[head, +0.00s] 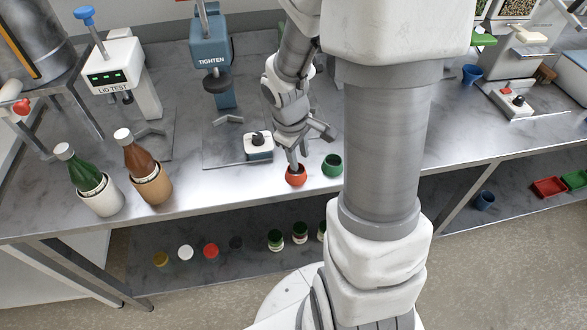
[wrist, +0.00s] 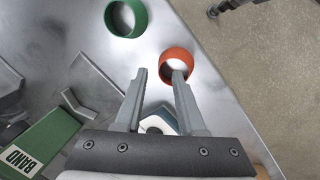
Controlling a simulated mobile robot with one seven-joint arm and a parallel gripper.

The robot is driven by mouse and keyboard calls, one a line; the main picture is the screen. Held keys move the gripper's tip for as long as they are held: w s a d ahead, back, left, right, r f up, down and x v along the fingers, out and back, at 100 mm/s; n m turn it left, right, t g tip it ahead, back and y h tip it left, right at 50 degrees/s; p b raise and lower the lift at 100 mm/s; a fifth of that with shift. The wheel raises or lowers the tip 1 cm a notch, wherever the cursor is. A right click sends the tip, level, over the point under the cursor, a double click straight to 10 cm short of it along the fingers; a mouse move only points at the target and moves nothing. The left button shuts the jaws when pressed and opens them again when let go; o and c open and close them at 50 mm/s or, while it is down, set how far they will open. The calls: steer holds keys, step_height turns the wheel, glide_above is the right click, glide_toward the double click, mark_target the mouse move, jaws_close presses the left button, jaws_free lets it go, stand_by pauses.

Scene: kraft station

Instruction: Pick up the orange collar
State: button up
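The orange collar (head: 296,180) is a short open ring on the steel bench near its front edge. In the wrist view, the orange collar (wrist: 176,51) lies just beyond my fingertips, to the right of centre. My gripper (head: 310,150) is tilted over the bench with its fingers spread, and nothing is between them. In the wrist view, my gripper (wrist: 159,72) has its right fingertip overlapping the collar's opening, while its left fingertip is outside to the left. Whether the right finger is inside the ring or above it, I cannot tell.
A green collar (head: 332,168) stands right of the orange one. A small white switch box (head: 258,147) is behind to the left. Two bottles in holders, one green (head: 84,172) and one brown (head: 140,160), stand at the left. Several caps lie on the lower shelf (head: 340,225).

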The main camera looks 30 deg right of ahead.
steer(key=x, duration=0.2)
steer(key=shift+d+f, duration=0.1)
steer(key=shift+f, duration=0.25)
jaws_close()
